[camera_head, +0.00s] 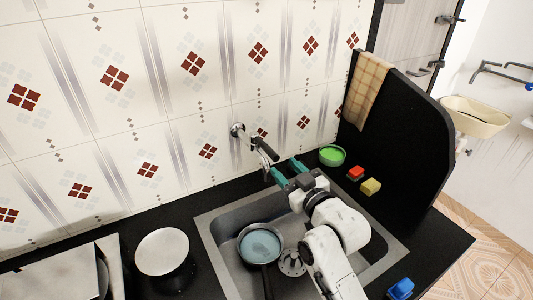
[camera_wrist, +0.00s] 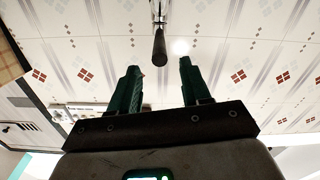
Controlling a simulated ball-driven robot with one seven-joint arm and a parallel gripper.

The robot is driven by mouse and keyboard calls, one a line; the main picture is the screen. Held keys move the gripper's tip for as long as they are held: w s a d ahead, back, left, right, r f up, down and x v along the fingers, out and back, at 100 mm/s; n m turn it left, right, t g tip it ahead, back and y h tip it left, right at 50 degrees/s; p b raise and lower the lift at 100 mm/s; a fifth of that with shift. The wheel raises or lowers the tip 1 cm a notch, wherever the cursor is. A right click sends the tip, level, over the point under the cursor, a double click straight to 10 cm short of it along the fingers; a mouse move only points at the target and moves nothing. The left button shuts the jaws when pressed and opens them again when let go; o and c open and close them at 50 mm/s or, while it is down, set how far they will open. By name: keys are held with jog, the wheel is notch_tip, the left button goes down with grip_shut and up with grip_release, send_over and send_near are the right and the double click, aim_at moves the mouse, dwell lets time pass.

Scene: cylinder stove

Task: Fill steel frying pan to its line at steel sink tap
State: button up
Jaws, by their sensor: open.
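The steel frying pan (camera_head: 261,244) sits in the steel sink (camera_head: 212,243), left of the drain, with its dark handle pointing toward the front. Its inside looks pale blue, like water; I cannot make out a fill line. The tap (camera_head: 257,142) sticks out from the tiled wall above the sink. My gripper (camera_head: 281,167) is open and empty, its teal fingers just right of the tap's end. In the wrist view, a dark bar of the tap (camera_wrist: 160,47) shows beyond and between my open fingers (camera_wrist: 159,68), apparently untouched. I cannot tell whether water is running.
A green bowl (camera_head: 332,155), a red sponge-like block (camera_head: 355,172) and a yellow one (camera_head: 371,186) lie right of the sink. A blue object (camera_head: 400,289) is at front right. A white-topped pot (camera_head: 162,252) stands left. A black panel with a cloth (camera_head: 368,90) bounds the counter.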

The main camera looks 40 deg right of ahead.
aim_at(269, 151)
jog(key=p+x, duration=0.1)
jog(key=x, duration=0.8)
jog(key=shift+w+d+p, duration=0.15)
jog(key=shift+w+p, duration=0.1)
jog(key=shift+p, duration=0.15)
jog(key=shift+c, duration=0.3)
grip_shut()
